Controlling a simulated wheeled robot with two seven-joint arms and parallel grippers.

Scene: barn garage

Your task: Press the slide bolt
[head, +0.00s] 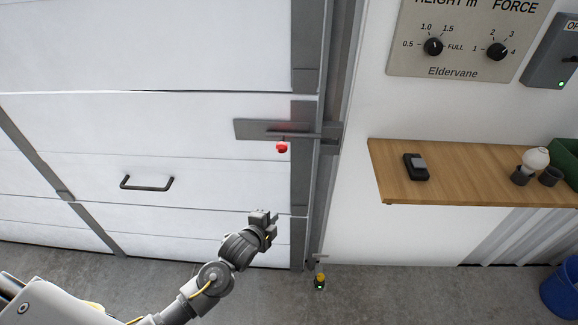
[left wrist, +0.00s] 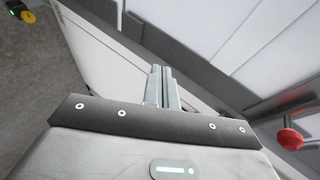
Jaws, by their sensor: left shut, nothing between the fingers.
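The slide bolt (head: 262,129) is a grey plate and bar across the right edge of the white garage door. A red knob (head: 282,147) hangs under its bar. In the left wrist view the red knob (left wrist: 290,138) shows at the right edge, with the grey bolt plate above it. My left gripper (head: 264,217) is shut and empty. It is in front of the door, below and a little left of the knob, apart from it. In the left wrist view its closed fingers (left wrist: 160,85) point toward the door. My right gripper is in neither view.
A door handle (head: 147,184) is on the left panel. A wooden shelf (head: 470,160) at right holds a black device (head: 416,167), a bulb and cups. A control panel (head: 465,40) is above it. A yellow-topped sensor (head: 320,281) is low by the door frame. A blue bin (head: 562,290) stands at right.

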